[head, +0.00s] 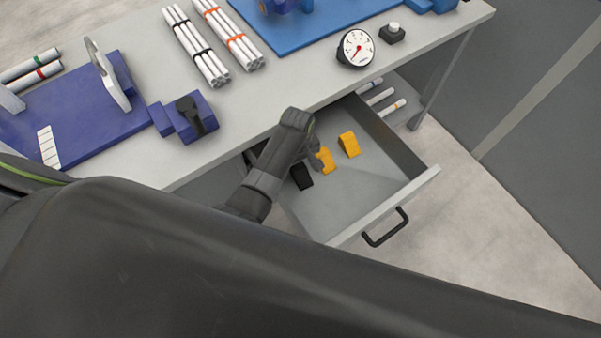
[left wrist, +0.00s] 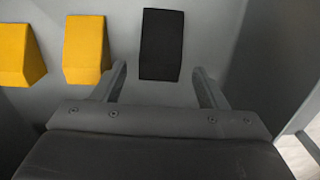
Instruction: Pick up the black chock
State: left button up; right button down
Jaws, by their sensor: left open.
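The black chock (head: 301,176) lies in the open drawer (head: 350,193), left of two yellow chocks. In the left wrist view the black chock (left wrist: 161,45) lies beyond and between the fingers, nearer the left one, without visible contact. My left gripper (left wrist: 160,78) is open and empty. In the head view my left gripper (head: 312,160) is over the drawer and partly hidden by its own wrist. My right gripper is not in view.
Two yellow chocks (head: 326,160) (head: 349,144) lie beside the black one. The drawer walls surround the gripper; a black handle (head: 386,228) is on the drawer front. The table (head: 237,112) above holds pipe bundles (head: 197,46), a gauge (head: 356,48) and blue fixtures.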

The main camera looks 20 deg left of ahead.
pick_arm(q)
jog(key=shift+f, duration=1.25)
